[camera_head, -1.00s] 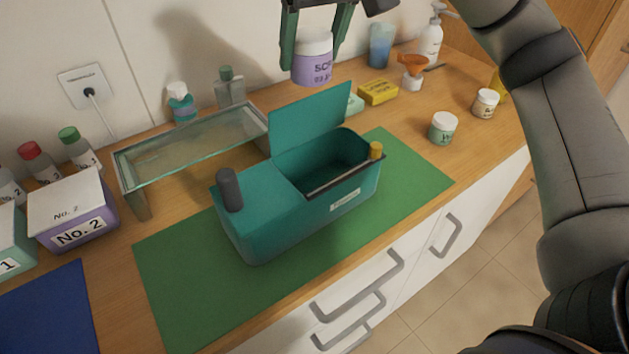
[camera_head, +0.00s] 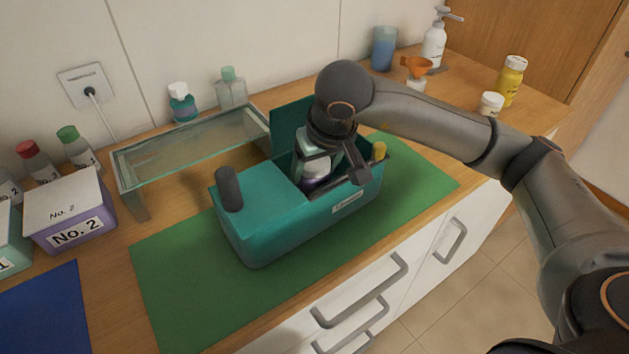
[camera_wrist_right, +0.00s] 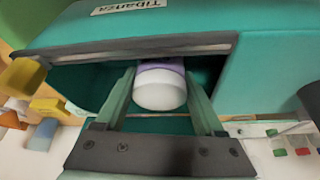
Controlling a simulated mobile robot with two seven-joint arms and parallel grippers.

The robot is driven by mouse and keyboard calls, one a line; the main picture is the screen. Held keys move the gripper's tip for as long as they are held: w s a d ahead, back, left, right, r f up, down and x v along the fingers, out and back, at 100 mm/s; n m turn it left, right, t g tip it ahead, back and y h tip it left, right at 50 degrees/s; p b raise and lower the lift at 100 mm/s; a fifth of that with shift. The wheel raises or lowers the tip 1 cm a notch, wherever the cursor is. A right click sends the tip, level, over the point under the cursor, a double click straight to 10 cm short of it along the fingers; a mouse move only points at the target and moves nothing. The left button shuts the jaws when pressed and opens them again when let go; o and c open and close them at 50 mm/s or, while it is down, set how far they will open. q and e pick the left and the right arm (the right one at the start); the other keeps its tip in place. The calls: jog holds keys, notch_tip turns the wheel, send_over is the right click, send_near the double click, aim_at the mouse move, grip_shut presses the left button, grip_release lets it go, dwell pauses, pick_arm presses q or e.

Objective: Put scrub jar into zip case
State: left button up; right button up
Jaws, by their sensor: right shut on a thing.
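The teal zip case (camera_head: 275,225) stands on the green mat with its lid flap (camera_head: 288,130) raised at the back. My right gripper (camera_head: 318,174) is at its open right compartment, pointing down. It is shut on the scrub jar (camera_head: 316,168), which has a white lid and a purple body. In the right wrist view the jar (camera_wrist_right: 160,88) sits between the two green fingers (camera_wrist_right: 160,98), within the opening of the case (camera_wrist_right: 265,55). The jar's bottom is hidden, so I cannot tell whether it touches the case floor. My left gripper is out of view.
A glass-topped stand (camera_head: 190,150) is behind the case at left. A purple box (camera_head: 70,215) and bottles are at far left. A white jar (camera_head: 490,104), yellow bottle (camera_head: 511,80) and orange funnel (camera_head: 418,67) stand at right. The green mat (camera_head: 190,290) is clear in front.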

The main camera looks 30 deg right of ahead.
aim_at(314, 181)
jog(key=shift+f, duration=1.8)
jog(key=shift+f, duration=0.1)
jog(key=shift+f+b, duration=0.15)
jog(key=shift+b, duration=0.2)
jog(key=o, duration=1.2)
jog(key=shift+c, duration=0.2)
jog(key=shift+r+p, duration=0.4)
jog(key=shift+r, duration=0.1)
jog(key=v, duration=1.1)
jog(key=shift+s+r, duration=0.25)
jog(key=shift+s, duration=0.05)
